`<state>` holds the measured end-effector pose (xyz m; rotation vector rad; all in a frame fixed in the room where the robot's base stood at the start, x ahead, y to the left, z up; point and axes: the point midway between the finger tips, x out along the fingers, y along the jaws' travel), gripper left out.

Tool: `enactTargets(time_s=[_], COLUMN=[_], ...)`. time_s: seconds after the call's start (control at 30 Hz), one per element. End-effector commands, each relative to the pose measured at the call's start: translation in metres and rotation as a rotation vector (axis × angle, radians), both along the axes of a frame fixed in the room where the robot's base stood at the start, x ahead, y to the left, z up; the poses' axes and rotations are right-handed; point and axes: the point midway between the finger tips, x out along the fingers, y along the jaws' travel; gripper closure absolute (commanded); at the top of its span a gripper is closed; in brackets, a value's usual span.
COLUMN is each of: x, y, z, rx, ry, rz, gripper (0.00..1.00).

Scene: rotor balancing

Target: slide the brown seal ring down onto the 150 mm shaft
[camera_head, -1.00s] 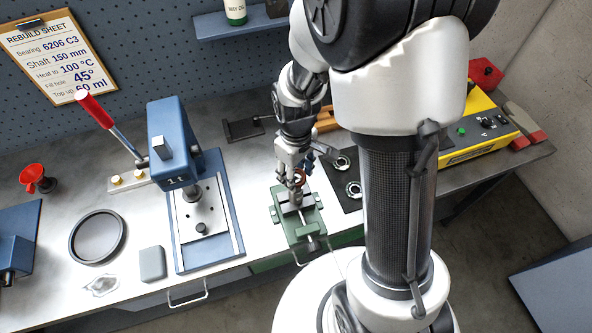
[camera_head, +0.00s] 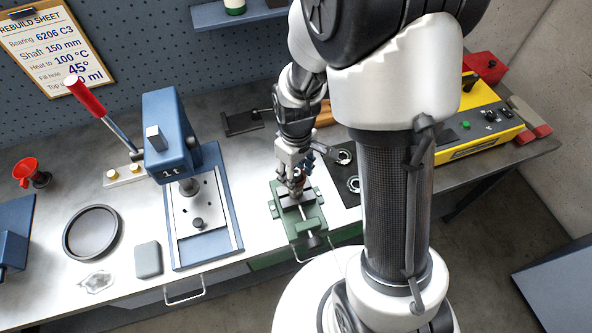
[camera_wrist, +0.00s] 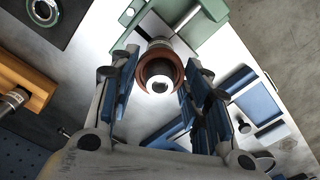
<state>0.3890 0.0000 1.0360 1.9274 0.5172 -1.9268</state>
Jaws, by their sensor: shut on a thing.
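The brown seal ring (camera_wrist: 177,80) is between the fingertips of my gripper (camera_wrist: 158,84) in the wrist view. My gripper is shut on it from both sides. The ring appears around the steel shaft (camera_wrist: 161,84), whose bright end shows inside it. The shaft stands in the green vise (camera_wrist: 207,22). In the head view my gripper (camera_head: 297,183) is just above the vise (camera_head: 312,222), and the ring and shaft are mostly hidden by the fingers. How far down the shaft the ring sits cannot be told.
The blue press (camera_head: 170,130) with its red-handled lever stands left of the vise. A dark mat (camera_head: 347,192) with bearing parts lies close on the right. A yellow unit (camera_head: 482,125) is farther right. The rebuild sheet (camera_head: 50,45) hangs on the back wall.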

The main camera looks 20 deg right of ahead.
Motion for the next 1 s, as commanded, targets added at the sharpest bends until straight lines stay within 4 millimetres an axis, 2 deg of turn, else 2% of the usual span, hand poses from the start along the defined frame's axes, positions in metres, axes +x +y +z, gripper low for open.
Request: enactTargets(time_s=[0.2,0.47,0.5,0.83,1.0], x=[-0.0002,-0.0001,-0.0001,-0.0001,-0.0001], y=[0.0,0.0,0.0,0.0,0.0], z=[-0.0085,-0.0085,-0.0085,-0.0084,-0.0084], rx=[-0.001,0.0,0.0,0.0,0.0], ry=[0.001,0.0,0.0,0.0,0.0], rz=[0.0,0.0,0.0,0.0,0.0], gripper=[0.78,0.78,0.56,0.34,0.33])
